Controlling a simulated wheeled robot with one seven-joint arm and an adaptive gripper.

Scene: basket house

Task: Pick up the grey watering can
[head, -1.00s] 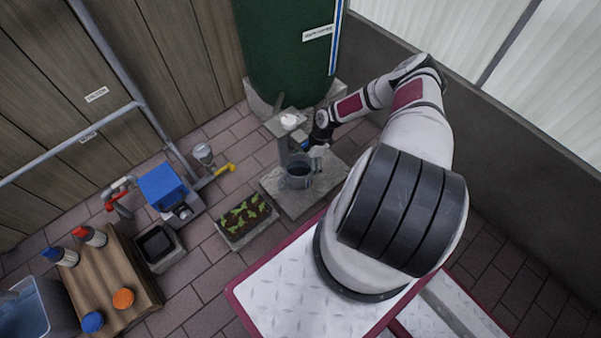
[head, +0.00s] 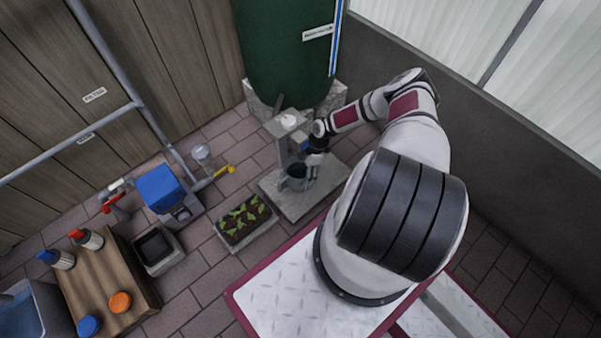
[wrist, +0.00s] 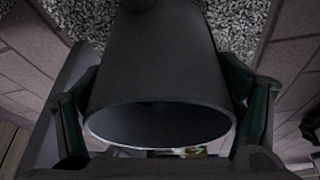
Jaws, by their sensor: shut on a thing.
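The grey watering can (head: 294,179) is low beside a grey post on the concrete slab, with its dark open top showing. My gripper (head: 312,162) is at its right side, and the arm reaches in from the right. In the wrist view, the grey can (wrist: 155,75) fills the middle, its round open rim toward the bottom of the picture. The fingers of my gripper (wrist: 160,130) stand on both sides of it, shut on it. The head view does not show clearly whether the can's base touches the slab. Its spout cannot be made out.
The concrete slab (head: 325,200) has bare room at its front right. The grey post (head: 283,140) and the green barrel (head: 285,50) stand behind. A seedling planter (head: 246,222), a blue-topped box (head: 160,188) and a wooden bench (head: 110,270) are to the left.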

